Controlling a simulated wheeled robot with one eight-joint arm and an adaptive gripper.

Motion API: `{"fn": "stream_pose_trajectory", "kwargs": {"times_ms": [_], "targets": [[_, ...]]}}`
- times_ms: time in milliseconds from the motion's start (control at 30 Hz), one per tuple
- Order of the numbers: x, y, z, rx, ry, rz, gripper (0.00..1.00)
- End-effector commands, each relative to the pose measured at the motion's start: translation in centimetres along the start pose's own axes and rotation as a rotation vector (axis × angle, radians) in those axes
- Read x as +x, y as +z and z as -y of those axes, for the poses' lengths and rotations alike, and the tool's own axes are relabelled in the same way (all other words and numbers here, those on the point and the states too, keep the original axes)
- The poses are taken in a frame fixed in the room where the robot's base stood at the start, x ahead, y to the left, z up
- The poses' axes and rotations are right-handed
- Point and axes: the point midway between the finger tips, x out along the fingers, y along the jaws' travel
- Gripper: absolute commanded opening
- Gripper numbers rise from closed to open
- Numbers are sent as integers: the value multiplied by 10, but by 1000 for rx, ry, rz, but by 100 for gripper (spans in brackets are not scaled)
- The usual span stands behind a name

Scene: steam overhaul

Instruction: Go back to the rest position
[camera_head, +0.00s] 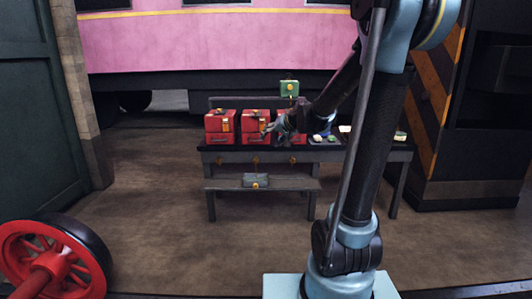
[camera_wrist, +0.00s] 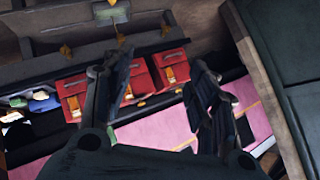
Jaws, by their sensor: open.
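My gripper (camera_head: 282,124) is at the bench in the head view, in front of the red boxes. In the wrist view my gripper (camera_wrist: 165,95) has its two dark fingers spread apart, with nothing between them. Red boxes stand in a row on the dark bench (camera_head: 225,156): a left box (camera_head: 219,127), a middle box (camera_head: 252,128) and a right one partly hidden behind my gripper. The red boxes also show in the wrist view (camera_wrist: 172,68), beyond the fingers. I cannot tell whether the gripper touches a box.
A green box (camera_head: 289,88) sits above the bench's back. A grey box (camera_head: 255,181) rests on the lower step (camera_head: 225,184). Small items (camera_head: 318,138) lie right of my gripper. A red wheel (camera_head: 40,262) is at front left, a striped dark cabinet (camera_head: 470,187) at right. Floor before the bench is clear.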

Motion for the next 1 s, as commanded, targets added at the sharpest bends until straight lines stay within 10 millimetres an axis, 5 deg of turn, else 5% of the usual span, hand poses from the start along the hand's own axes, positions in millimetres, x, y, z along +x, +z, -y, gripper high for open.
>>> {"fn": "stream_pose_trajectory", "kwargs": {"times_ms": [400,1000], "targets": [[-93,108,-51,-96,174,198,53],[-206,273,-142,-161,458,485,53]]}}
